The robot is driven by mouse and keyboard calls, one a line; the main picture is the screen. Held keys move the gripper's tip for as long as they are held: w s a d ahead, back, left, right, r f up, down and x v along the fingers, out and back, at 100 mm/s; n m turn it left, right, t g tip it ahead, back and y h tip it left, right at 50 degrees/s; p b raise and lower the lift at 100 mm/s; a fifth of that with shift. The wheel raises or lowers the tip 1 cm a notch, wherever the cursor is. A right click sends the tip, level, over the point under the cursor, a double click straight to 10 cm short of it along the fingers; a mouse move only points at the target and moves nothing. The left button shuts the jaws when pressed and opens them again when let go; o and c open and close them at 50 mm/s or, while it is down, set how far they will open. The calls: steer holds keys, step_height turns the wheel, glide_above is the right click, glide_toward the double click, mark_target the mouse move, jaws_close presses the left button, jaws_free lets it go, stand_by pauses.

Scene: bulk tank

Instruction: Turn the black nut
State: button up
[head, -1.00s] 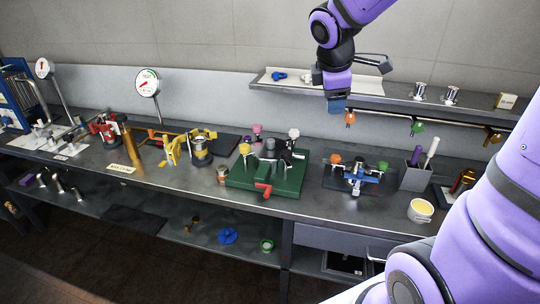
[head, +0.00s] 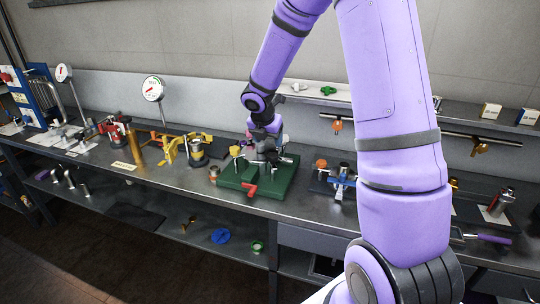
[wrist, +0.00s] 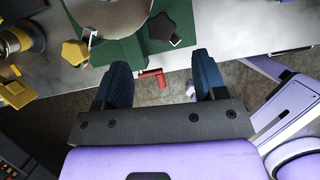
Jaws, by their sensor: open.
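A black star-shaped nut (wrist: 160,26) shows at the top of the wrist view, on the green fixture (wrist: 122,52). A yellow star-shaped nut (wrist: 75,53) is to its left. In the head view the green fixture (head: 284,187) stands on the bench, with a yellow nut (head: 236,151) at its left; I cannot make out the black nut clearly there. My gripper (wrist: 160,72) is open and empty, its two dark blue fingers apart. The black nut lies ahead of the fingertips in the picture, not between them. In the head view my wrist is over the back of the fixture.
A red handle (head: 250,190) sticks out from the fixture's front and shows between my fingers in the wrist view. A yellow clamp (head: 171,152) stands to the left, a blue fixture (head: 341,181) to the right. A shelf is behind; my arm hides part of the bench.

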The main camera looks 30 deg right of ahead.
mark_target(273, 154)
steer(key=x, duration=0.8)
steer(key=shift+d+f, duration=0.1)
steer(key=shift+f, duration=0.2)
steer(key=c, duration=0.9)
